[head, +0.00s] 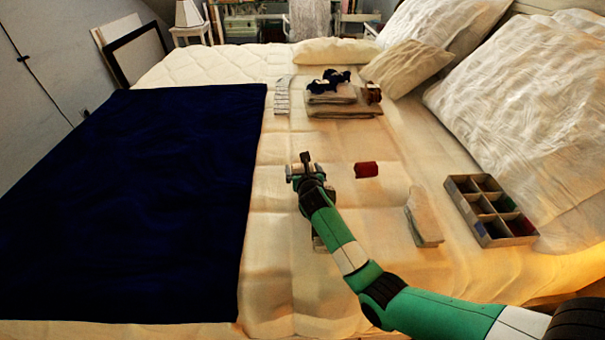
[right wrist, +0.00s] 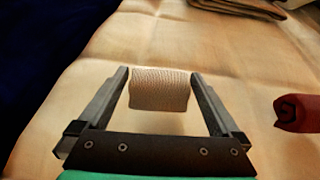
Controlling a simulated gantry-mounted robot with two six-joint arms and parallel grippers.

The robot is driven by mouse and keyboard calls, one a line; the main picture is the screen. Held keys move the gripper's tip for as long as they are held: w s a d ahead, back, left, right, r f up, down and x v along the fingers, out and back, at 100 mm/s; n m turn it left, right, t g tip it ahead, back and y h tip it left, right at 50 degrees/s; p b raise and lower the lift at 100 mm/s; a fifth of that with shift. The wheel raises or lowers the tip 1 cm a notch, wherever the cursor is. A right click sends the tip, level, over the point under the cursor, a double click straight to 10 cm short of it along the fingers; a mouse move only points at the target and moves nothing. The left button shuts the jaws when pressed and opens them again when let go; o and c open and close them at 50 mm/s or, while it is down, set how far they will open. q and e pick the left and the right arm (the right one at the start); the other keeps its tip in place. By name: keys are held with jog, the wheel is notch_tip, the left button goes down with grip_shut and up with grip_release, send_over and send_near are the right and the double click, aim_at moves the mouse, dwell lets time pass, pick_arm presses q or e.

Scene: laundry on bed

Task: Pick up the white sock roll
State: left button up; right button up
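The white sock roll (right wrist: 160,89), ribbed and off-white, lies on the bed in the right wrist view. It sits between the two fingers of my right gripper (right wrist: 160,76), near their tips. The fingers stand apart, with a narrow gap at the roll's left side and almost none at its right. In the head view my right gripper (head: 305,165) is low over the middle of the bed, and it largely hides the roll there. My left gripper is not in view.
A red roll (head: 366,170) lies to the right; it also shows in the right wrist view (right wrist: 298,113). Folded cloths (head: 345,111) lie farther back. A divided box (head: 511,241) and a folded light cloth (head: 424,222) are at right. A dark blue blanket (head: 130,200) covers the left.

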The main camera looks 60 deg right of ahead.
aim_at(303, 168)
jog(key=c, duration=1.1)
jog(key=shift+r, duration=0.15)
jog(key=shift+r+p, duration=0.35)
jog(key=shift+p, duration=0.1)
jog(key=r+p, duration=0.3)
jog(key=r, duration=0.1)
jog(key=shift+s+a+p, duration=0.2)
jog(key=shift+a+p, duration=0.1)
jog(key=shift+p, duration=0.1)
jog(key=p+v, duration=0.2)
jog(key=v, duration=0.3)
jog(key=r+p+v, duration=0.1)
jog(key=p+v, duration=0.2)
jog(key=v, duration=0.2)
jog(key=d+r+p+v, duration=0.1)
jog(key=p+v, duration=0.2)
jog(key=v, duration=0.2)
jog(key=shift+a+r, duration=0.1)
jog(key=shift+a, duration=0.15)
